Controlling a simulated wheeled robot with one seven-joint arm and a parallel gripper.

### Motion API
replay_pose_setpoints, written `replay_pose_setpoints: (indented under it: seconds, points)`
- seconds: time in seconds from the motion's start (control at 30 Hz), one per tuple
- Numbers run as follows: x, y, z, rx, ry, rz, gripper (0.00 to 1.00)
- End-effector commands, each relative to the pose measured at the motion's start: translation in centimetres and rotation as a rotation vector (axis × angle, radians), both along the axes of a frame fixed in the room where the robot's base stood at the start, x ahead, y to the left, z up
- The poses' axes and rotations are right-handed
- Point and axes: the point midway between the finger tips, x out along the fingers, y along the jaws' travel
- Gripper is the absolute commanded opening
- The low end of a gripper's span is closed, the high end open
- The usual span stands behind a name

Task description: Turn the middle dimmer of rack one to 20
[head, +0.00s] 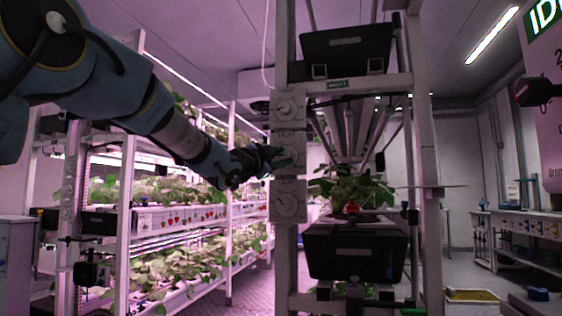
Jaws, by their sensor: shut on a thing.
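Three dimmers sit one above another on a white post of the rack. The top dimmer (287,108) and the bottom dimmer (289,201) each show a round white knob. The middle dimmer (289,140) is partly hidden by my gripper (279,160), which reaches in from the left. My gripper is shut on the middle dimmer's knob (290,154). The knob's pointer and scale are too small and covered to read. A small green label (338,84) is on the rack to the right of the top dimmer.
Black crates (355,252) hang in the rack right of the post, with a plant (350,190) above. Planted berry racks (180,217) stand behind my arm at left. A bench (525,240) stands at right.

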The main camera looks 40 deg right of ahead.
Motion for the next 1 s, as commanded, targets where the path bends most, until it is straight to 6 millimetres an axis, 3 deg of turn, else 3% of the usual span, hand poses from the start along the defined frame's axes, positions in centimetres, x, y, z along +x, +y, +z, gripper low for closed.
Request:
replay_pose_setpoints:
  seconds: [0.37, 0.4, 0.63, 1.0]
  points:
    - [0.02, 0.0, -0.04, 0.001, 0.003, 0.001, 0.0]
    - [0.02, 0.0, -0.04, 0.001, 0.003, 0.001, 0.41]
    - [0.01, 0.0, -0.02, 0.0, 0.002, 0.0, 0.67]
    - [-0.22, 0.89, -0.22, 0.0, 0.0, 0.001, 0.67]
